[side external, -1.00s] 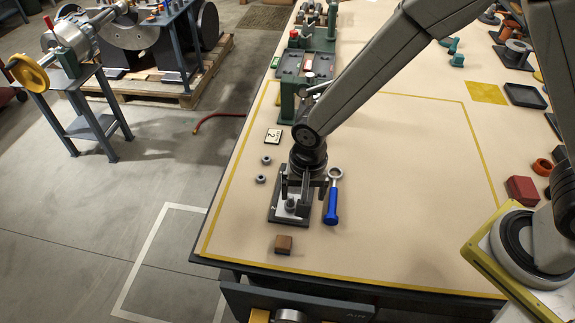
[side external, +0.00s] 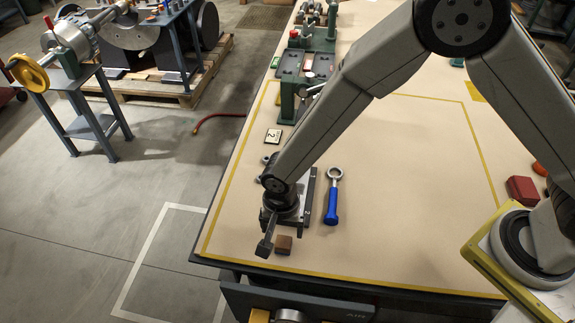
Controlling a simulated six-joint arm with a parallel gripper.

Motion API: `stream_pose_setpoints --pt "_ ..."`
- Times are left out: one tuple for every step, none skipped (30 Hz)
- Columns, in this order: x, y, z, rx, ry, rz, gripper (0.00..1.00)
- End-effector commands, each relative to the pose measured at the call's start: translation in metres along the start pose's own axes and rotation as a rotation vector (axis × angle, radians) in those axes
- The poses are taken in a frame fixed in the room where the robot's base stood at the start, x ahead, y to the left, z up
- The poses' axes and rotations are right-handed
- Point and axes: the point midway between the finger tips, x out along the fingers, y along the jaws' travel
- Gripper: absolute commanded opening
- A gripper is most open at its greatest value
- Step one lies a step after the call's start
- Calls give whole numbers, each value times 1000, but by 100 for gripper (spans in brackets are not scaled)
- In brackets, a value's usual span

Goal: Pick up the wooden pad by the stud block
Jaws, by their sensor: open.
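The wooden pad (side external: 284,244) is a small brown block lying on the tan bench top near its front edge. My gripper (side external: 268,240) is open just left of and above the pad, with one dark finger showing close beside it. I cannot tell whether that finger touches the pad. The dark plate of the stud block (side external: 308,192) lies behind the pad. The gripper and wrist hide most of the block and its studs.
A ring-ended tool with a blue handle (side external: 332,205) lies right of the stud block. A card marked 2 (side external: 273,136) lies behind. A green fixture (side external: 289,100) stands farther back. A red block (side external: 522,189) lies at the right. The bench middle is clear.

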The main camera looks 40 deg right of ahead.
Motion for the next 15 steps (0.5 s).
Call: stream_pose_setpoints --pt "1 0 0 0 0 -1 94" --pt "1 0 0 0 0 -1 94" --pt "1 0 0 0 0 -2 94" --pt "1 0 0 0 0 -2 94" --pt "1 0 0 0 0 -2 94" --pt "2 0 0 0 0 -2 94" --pt "2 0 0 0 0 -2 94" --pt "3 0 0 0 0 -2 94" --pt "5 0 0 0 0 -1 94" --pt "7 0 0 0 0 -1 94" --pt "9 1 0 0 0 -1 94" --pt "12 1 0 -1 0 0 94" --pt "15 2 0 -1 0 1 94" --pt "18 2 1 -1 0 1 94" --pt "22 2 1 -1 0 0 94"
